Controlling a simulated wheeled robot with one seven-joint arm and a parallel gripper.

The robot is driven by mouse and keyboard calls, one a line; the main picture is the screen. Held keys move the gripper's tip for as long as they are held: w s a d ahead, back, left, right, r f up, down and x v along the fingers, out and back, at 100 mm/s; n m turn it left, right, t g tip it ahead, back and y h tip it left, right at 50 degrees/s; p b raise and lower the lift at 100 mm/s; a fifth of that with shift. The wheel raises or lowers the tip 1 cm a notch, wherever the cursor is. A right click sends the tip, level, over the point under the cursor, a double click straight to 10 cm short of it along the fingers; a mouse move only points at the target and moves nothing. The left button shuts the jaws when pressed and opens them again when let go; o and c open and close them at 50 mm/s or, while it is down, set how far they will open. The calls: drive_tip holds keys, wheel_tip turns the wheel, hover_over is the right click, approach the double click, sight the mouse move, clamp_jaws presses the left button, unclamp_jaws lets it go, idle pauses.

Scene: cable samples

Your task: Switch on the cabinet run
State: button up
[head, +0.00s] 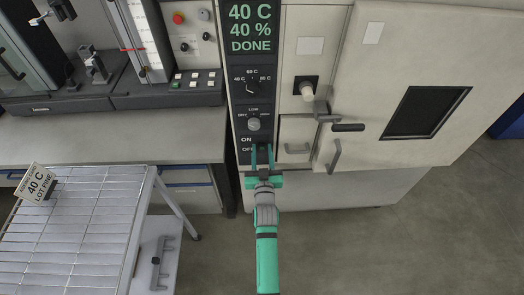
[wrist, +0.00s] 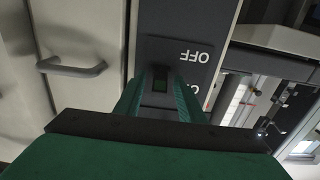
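The cabinet (head: 405,75) is pale, with a dark control panel (head: 238,105) on its left side. Its display (head: 250,28) reads "40 C 40 % DONE". Below are a temperature dial (head: 252,88), a humidity dial (head: 253,124) and ON and OFF labels (head: 246,140). My gripper (head: 262,154) is at the panel's lower end, its fingers apart.
A wire-rack trolley (head: 75,225) with a "40 C LOT PINS" card (head: 38,184) stands at left. A grey bench (head: 110,135) with instruments is behind it. Handles (head: 335,155) project from the cabinet right of my gripper. Floor at lower right is clear.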

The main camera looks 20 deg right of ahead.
drive_tip(key=shift+w, duration=0.25)
clamp_jaws()
drive_tip(key=shift+r, duration=0.1)
drive_tip(key=shift+w+r+g, duration=0.1)
drive_tip(key=shift+r+g, duration=0.1)
drive_tip(key=shift+g, duration=0.5)
